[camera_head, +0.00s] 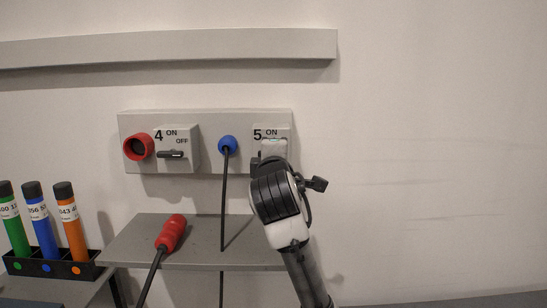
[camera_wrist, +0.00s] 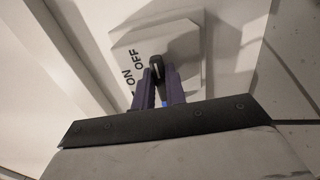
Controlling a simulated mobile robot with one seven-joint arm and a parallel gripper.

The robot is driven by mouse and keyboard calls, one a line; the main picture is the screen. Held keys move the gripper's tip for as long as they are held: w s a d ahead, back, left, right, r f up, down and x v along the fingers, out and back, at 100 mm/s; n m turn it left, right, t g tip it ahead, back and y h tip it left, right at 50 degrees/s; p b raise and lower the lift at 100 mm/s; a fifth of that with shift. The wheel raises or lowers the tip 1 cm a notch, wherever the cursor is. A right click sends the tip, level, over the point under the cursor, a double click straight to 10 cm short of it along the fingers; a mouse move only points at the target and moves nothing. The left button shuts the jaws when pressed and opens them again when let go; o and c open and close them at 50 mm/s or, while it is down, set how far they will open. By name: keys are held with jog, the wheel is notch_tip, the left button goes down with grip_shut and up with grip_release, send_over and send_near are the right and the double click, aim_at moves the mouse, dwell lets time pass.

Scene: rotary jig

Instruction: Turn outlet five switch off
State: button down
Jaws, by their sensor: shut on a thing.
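The outlet five switch box (camera_head: 284,130) is a pale plate marked 5 and ON, at the right end of the wall panel. My gripper (camera_head: 272,150) is at this box, and my arm hides the switch handle and the OFF label in the head view. In the wrist view the box face (camera_wrist: 185,38) shows ON and OFF, with the black switch handle (camera_wrist: 157,64) between the dark fingers of my gripper (camera_wrist: 160,86). The gripper is shut on the handle. Which label the handle points to is hard to tell.
Outlet four has a red socket (camera_head: 138,147) and a black switch handle (camera_head: 173,154) lying level. A blue plug (camera_head: 228,145) sits in the panel, its cable hanging down. A red plug (camera_head: 171,233) lies on the grey shelf (camera_head: 205,258). Coloured tubes (camera_head: 42,225) stand at left.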

dwell(0.4)
jog(key=c, duration=1.4)
grip_release()
jog(key=shift+c, duration=0.2)
jog(key=shift+s, duration=0.1)
jog(key=s+b, duration=0.4)
jog(key=s, duration=0.9)
jog(key=shift+s, duration=0.35)
